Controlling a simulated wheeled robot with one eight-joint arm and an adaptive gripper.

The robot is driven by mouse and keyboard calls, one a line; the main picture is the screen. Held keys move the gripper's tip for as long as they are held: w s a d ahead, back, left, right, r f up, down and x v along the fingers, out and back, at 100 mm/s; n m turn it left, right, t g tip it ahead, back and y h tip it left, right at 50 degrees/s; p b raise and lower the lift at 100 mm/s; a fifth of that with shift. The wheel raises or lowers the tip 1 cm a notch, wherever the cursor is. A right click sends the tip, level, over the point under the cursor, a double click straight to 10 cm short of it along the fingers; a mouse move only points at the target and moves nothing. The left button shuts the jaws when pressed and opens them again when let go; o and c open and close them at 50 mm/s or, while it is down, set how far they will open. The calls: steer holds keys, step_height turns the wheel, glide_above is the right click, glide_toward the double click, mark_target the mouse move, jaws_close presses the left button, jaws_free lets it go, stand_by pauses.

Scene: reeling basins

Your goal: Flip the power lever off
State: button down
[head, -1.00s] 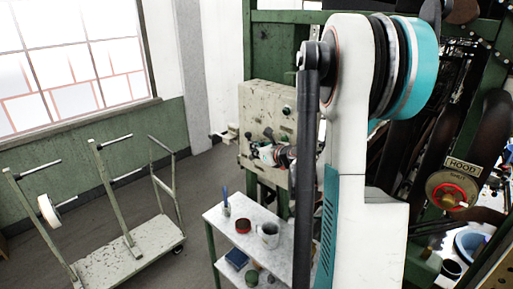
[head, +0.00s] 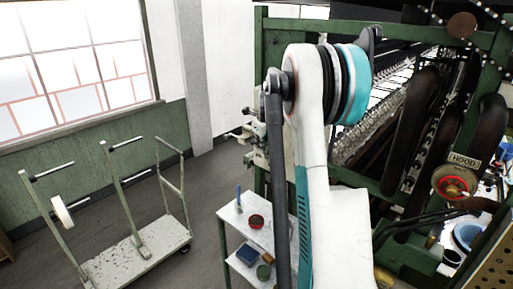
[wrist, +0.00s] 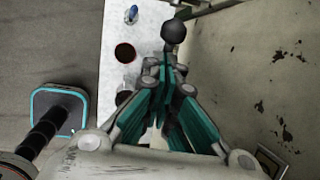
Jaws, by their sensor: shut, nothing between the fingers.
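My gripper (wrist: 165,72), with teal and grey fingers, is closed and empty. Its tips are just below the knob in the picture; I cannot tell if they touch the lever. In the head view, my white arm hides most of the box (head: 261,160) and my gripper cannot be made out.
A small white table (head: 232,216) with cups and a blue box stands below. Floor between cart and table is clear.

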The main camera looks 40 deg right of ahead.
steer(key=shift+w+f+g+b, duration=0.7)
steer(key=shift+w+f, duration=0.05)
stand_by(0.4)
